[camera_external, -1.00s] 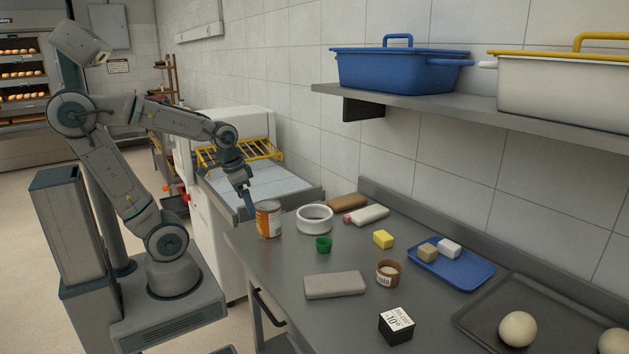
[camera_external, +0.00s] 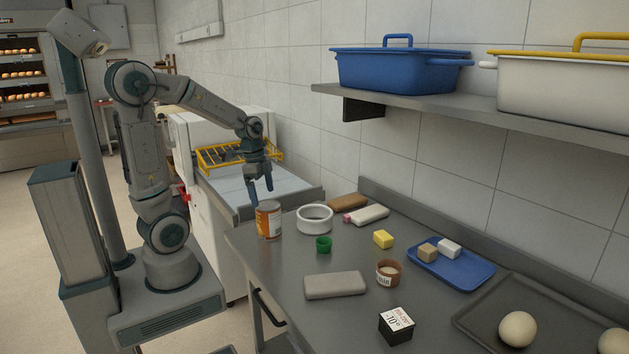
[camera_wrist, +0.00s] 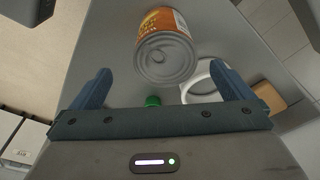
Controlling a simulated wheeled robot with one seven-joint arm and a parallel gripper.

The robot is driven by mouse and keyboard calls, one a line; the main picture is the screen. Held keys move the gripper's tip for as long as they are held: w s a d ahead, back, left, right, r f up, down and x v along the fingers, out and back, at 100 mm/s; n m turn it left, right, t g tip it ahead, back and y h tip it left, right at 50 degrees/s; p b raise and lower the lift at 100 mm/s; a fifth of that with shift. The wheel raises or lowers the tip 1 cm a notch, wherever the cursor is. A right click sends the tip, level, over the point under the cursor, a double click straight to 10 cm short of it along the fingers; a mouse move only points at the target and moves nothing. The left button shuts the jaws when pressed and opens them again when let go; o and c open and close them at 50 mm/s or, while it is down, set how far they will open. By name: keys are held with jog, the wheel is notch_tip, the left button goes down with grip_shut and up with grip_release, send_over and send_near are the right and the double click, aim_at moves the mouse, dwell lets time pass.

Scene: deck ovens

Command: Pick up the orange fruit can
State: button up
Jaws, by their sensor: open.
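The orange fruit can (camera_external: 268,220) stands upright near the left end of the steel table. In the wrist view the orange fruit can (camera_wrist: 166,50) shows its grey lid and part of its orange label, ahead of the fingers and roughly between them. My gripper (camera_external: 261,195) is open and empty, with its blue fingers pointing down just above and behind the can. In the wrist view my gripper (camera_wrist: 163,90) has its two fingers spread wide. I cannot tell the exact gap between fingertips and can.
A grey block (camera_external: 335,285), a brown tub (camera_external: 389,273) and a blue tray (camera_external: 451,265) lie farther right. A shelf (camera_external: 400,97) holds bins above.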

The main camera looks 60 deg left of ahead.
aim_at(268, 204)
jog(key=shift+w+d+f+p, duration=0.15)
jog(key=shift+w+f, duration=0.1)
jog(key=shift+f, duration=1)
jog(key=shift+w+d+f+p, duration=0.1)
jog(key=shift+w+f, duration=0.2)
jog(key=shift+f, duration=0.95)
jog(key=shift+w+d+f+p, duration=0.15)
jog(key=shift+w+f, duration=0.1)
jog(key=shift+f, duration=1)
jog(key=shift+c, duration=0.3)
jog(key=c, duration=1.4)
jog(key=shift+c, duration=0.2)
jog(key=shift+r, duration=0.2)
